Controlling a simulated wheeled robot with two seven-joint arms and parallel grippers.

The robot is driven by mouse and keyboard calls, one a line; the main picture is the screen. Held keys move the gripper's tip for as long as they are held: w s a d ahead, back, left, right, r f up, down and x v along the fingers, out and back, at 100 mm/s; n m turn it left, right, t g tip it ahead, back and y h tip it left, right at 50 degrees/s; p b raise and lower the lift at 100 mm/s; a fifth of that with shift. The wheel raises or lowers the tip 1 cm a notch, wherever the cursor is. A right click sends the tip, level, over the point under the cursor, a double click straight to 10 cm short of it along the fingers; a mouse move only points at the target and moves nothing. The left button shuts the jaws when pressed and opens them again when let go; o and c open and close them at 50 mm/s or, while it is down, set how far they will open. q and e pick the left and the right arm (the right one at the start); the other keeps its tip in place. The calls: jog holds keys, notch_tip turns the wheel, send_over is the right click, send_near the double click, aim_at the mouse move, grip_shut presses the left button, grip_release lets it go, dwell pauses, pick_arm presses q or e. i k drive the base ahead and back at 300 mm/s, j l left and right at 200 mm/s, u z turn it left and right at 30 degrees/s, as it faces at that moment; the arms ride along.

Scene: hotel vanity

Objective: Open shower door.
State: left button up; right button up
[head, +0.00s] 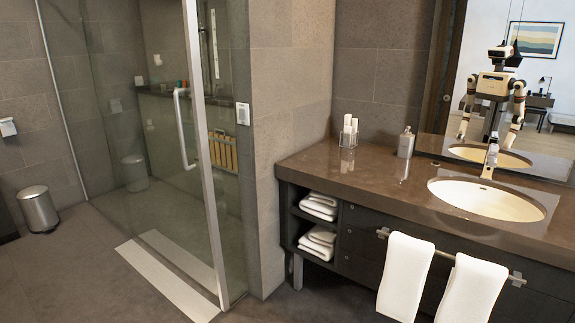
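The glass shower door (150,130) stands at the left of the head view. It has a metal frame edge (203,150) on its right side. A long vertical metal handle (184,128) is fixed to the glass near that edge. The door looks shut, though I cannot tell for certain whether a gap is open at its edge. My grippers do not show directly in this view. My body appears only as a small reflection in the mirror, where the grippers are too small to read.
A vanity counter (330,170) with a sink (485,201) fills the right side. White towels (405,275) hang from its front bar. A metal bin (38,208) stands at the far left. A pale strip (165,280) lies along the shower's floor edge. Floor at the lower left is clear.

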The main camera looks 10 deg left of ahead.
aim_at(177, 92)
jog(key=i+j+u, duration=0.2)
jog(key=i+u, duration=0.3)
jog(key=i+j+u, duration=0.1)
jog(key=i+u, duration=0.35)
jog(key=i+l+u, duration=0.1)
jog(key=i+u, duration=0.4)
jog(key=k, duration=0.1)
